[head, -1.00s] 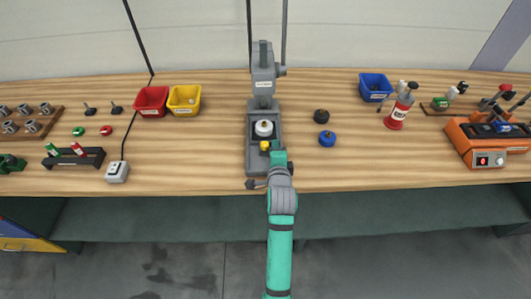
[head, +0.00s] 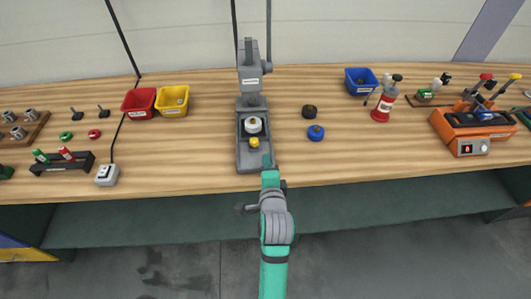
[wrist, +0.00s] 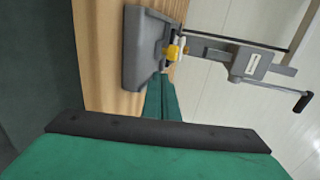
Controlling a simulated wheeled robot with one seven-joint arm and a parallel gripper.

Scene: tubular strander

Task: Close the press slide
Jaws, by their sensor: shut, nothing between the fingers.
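The grey press (head: 249,75) stands upright at the middle of the bench. Its slide lies on the base (head: 242,160), with a white round piece (head: 253,125) on it and a yellow knob (head: 254,143) at the front end. The yellow knob also shows in the wrist view (wrist: 173,52), beyond my fingertips. My gripper (head: 267,160) is shut and empty, at the bench's front edge, just in front of and right of the press base. In the wrist view the closed fingers (wrist: 163,85) point at the base, with a gap to the knob.
A black cap (head: 309,111) and a blue cap (head: 316,133) lie right of the press. Red (head: 139,103) and yellow (head: 172,101) bins stand to its left.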

